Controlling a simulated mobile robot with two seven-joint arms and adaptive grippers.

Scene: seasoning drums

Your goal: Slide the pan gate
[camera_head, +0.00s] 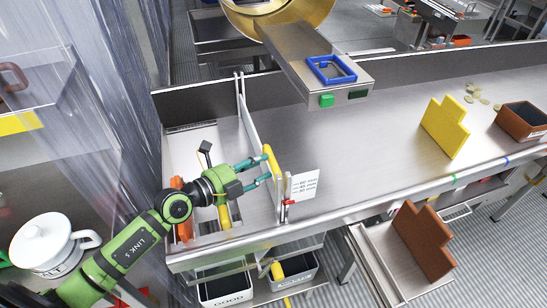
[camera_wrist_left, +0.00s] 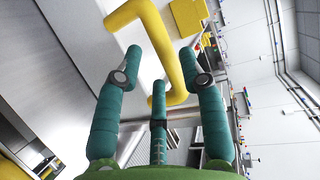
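The pan gate (camera_head: 249,125) is a thin upright metal plate across the steel pan, with a yellow handle (camera_head: 270,158) near its front end. A white scale card marked in millimetres (camera_head: 305,182) and a red clamp or pointer (camera_head: 289,202) are at its front edge. My left gripper (camera_head: 258,169) is just left of the handle, fingers pointing at it. In the left wrist view the bent yellow handle (camera_wrist_left: 178,60) passes between the spread green fingers (camera_wrist_left: 158,62); contact is unclear. My right gripper is out of view.
Orange (camera_head: 183,228) and yellow (camera_head: 224,215) tools lie below my left wrist. A blue frame (camera_head: 331,69) and green button (camera_head: 326,101) sit on a chute behind. A yellow stepped block (camera_head: 445,127) stands at right.

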